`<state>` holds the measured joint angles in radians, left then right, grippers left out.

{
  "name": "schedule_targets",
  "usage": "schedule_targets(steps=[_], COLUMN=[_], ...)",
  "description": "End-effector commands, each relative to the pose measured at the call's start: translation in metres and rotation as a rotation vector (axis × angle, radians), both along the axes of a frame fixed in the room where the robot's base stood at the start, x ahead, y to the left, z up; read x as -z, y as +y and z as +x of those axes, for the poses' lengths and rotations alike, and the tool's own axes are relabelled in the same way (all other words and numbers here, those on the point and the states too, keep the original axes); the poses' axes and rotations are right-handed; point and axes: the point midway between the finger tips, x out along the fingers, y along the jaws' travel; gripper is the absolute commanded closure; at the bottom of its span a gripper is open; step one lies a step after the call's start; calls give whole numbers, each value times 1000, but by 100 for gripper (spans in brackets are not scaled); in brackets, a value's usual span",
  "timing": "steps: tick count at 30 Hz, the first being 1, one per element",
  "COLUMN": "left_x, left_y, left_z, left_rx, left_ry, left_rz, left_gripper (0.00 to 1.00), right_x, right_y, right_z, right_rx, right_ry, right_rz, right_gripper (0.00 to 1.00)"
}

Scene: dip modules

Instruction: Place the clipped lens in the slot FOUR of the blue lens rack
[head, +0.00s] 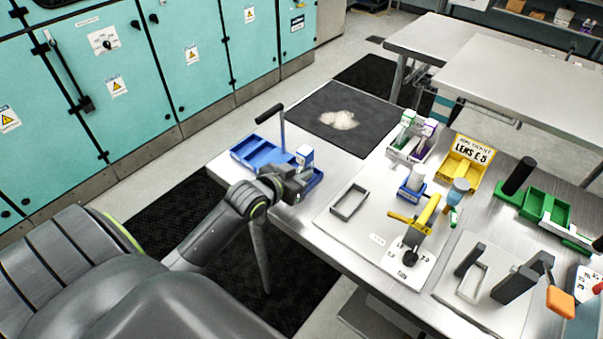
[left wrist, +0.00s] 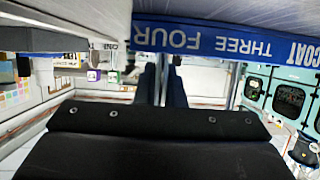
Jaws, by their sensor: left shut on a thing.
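The blue lens rack (head: 240,152) stands near the left corner of the metal table. Its front edge, upside down in the left wrist view (left wrist: 205,42), carries the words COAT, THREE and FOUR. My left gripper (head: 290,186) is at the right part of the rack, at its near side. In the left wrist view its dark fingers (left wrist: 162,84) are close together, just below the label edge near FOUR. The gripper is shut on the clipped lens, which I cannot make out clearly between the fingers. My right gripper is not in view.
A white-and-blue piece (head: 304,155) stands at the rack's right end, and a dark upright handle (head: 282,128) rises behind. A grey tray (head: 350,202), a yellow clamp (head: 428,213) and a yellow LENS box (head: 462,170) stand to the right. A dark mat (head: 345,135) lies behind the rack.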

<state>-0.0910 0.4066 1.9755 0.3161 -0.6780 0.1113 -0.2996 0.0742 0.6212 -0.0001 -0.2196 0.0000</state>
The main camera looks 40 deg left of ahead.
Motion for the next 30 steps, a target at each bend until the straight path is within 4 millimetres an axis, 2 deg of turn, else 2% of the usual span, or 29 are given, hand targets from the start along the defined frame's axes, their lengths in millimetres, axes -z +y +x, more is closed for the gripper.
schedule_targets(steps=[4,5,6,10,20,25,30], left_x=[3,4,3,3,-2,-6,-19], left_y=[0,0,0,0,0,2,4], left_z=[0,0,0,0,0,-17,-47], left_rx=[0,0,0,0,0,0,2], left_ry=[0,0,0,1,0,2,2], left_rz=[-1,-1,0,0,1,2,6], left_gripper=[100,90,85,69,69,69,69], right_x=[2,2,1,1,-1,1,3], right_y=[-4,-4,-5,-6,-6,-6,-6], right_z=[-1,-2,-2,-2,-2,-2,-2], right_rx=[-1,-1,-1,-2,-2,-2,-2], right_ry=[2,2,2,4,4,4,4], right_rz=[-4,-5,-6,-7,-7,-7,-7], right_gripper=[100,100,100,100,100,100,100])
